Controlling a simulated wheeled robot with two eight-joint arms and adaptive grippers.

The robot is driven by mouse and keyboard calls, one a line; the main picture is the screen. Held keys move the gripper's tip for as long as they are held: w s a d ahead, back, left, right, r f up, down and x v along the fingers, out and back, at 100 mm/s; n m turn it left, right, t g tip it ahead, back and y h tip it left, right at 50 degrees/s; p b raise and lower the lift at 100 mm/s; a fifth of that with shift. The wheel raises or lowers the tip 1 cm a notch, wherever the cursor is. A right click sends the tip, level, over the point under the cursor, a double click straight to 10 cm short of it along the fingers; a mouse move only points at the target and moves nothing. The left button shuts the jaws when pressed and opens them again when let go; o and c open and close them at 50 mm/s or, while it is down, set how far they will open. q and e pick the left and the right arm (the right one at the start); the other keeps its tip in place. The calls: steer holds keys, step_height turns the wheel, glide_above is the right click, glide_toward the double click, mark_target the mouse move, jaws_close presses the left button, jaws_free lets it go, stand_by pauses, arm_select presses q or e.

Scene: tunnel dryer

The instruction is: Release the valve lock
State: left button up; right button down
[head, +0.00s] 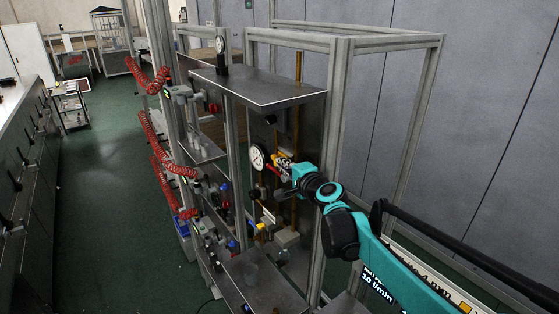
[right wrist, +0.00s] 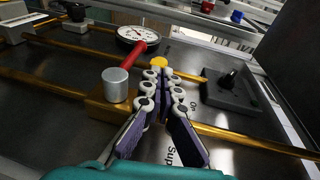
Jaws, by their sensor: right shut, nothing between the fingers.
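My right gripper (head: 288,172) reaches from the right to the panel inside the metal frame. In the right wrist view its fingers (right wrist: 160,82) are closed together, with nothing seen between them. Just beyond their tips is a round yellow part (right wrist: 158,62). A red lever (right wrist: 134,54) runs beside it towards the dial gauge; it also shows in the head view (head: 273,170). A brass block (right wrist: 108,105) with a silver cylinder (right wrist: 115,84) sits left of the fingers. Whether the fingers touch the yellow part or lever I cannot tell. My left gripper is out of view.
A white dial gauge (head: 257,157) is on the panel. Brass pipes (right wrist: 240,136) cross it, and a dark block with a knob (right wrist: 232,88) is right of the fingers. Frame posts (head: 337,130) and a shelf (head: 262,90) stand close. Red coiled hoses (head: 165,150) hang at left.

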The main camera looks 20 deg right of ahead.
mark_target(273, 157)
steer(key=shift+x, duration=1.1)
steer(key=w, duration=0.1)
steer(key=w+a, duration=0.1)
steer(key=w, duration=0.1)
steer(key=shift+w+a+b, duration=0.15)
steer(key=shift+b, duration=0.15)
